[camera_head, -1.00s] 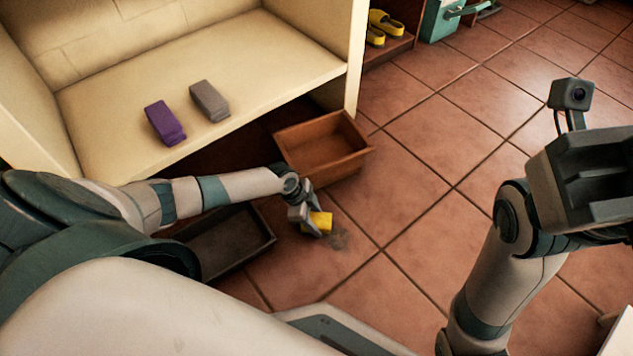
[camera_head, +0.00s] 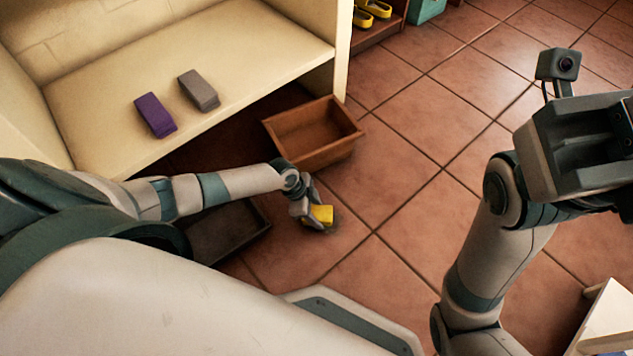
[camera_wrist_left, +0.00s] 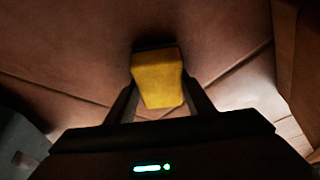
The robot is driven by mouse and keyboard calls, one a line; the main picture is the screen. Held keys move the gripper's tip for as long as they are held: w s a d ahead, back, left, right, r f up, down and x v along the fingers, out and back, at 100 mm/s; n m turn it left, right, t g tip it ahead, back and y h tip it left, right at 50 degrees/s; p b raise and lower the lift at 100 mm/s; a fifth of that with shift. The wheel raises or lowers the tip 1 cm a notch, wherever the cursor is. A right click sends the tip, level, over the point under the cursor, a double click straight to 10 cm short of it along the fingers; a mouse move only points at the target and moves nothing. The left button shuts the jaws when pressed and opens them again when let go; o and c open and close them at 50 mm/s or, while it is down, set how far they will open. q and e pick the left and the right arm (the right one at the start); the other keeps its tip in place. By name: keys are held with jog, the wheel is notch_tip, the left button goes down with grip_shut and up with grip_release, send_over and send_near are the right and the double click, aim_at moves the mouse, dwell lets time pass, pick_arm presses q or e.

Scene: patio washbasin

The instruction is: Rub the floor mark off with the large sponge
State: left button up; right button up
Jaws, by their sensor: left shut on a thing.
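My left gripper (camera_head: 312,215) is shut on the large yellow sponge (camera_head: 322,215), low at the tiled floor. The sponge also shows between the two fingers in the left wrist view (camera_wrist_left: 158,80). It seems to be at floor level, but I cannot tell whether it presses on the tile. The floor mark (camera_head: 336,225) is a dark smudge, mostly hidden by the sponge and gripper; only a faint trace shows at the sponge's edge. My right gripper (camera_head: 585,150) is raised at the right, cut by the picture edge; its fingers do not show clearly.
A brown open box (camera_head: 315,150) stands just behind the left gripper, and a dark tray (camera_head: 228,235) lies left of it. A purple block (camera_head: 155,115) and a grey block (camera_head: 199,90) rest on the cream ledge (camera_head: 110,110). A white stand (camera_head: 610,320) is at lower right.

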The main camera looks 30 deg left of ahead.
aim_at(323, 220)
pick_arm(q)
jog(key=shift+s+d+p, duration=0.2)
jog(key=shift+d+p, duration=0.1)
jog(key=shift+d, duration=0.25)
jog(key=shift+s+d+p, duration=0.15)
jog(key=shift+d+p, duration=0.1)
jog(key=shift+d, duration=0.25)
jog(key=shift+s+d+f, duration=0.15)
jog(key=shift+s+d, duration=0.1)
jog(key=shift+d, duration=0.3)
jog(key=shift+s+d+p, duration=0.3)
jog(key=shift+d+p, duration=0.2)
jog(key=shift+d, duration=0.35)
jog(key=shift+s+d+p, duration=0.25)
jog(key=shift+d+p, duration=0.25)
jog(key=shift+d, duration=0.3)
jog(key=shift+d, duration=0.1)
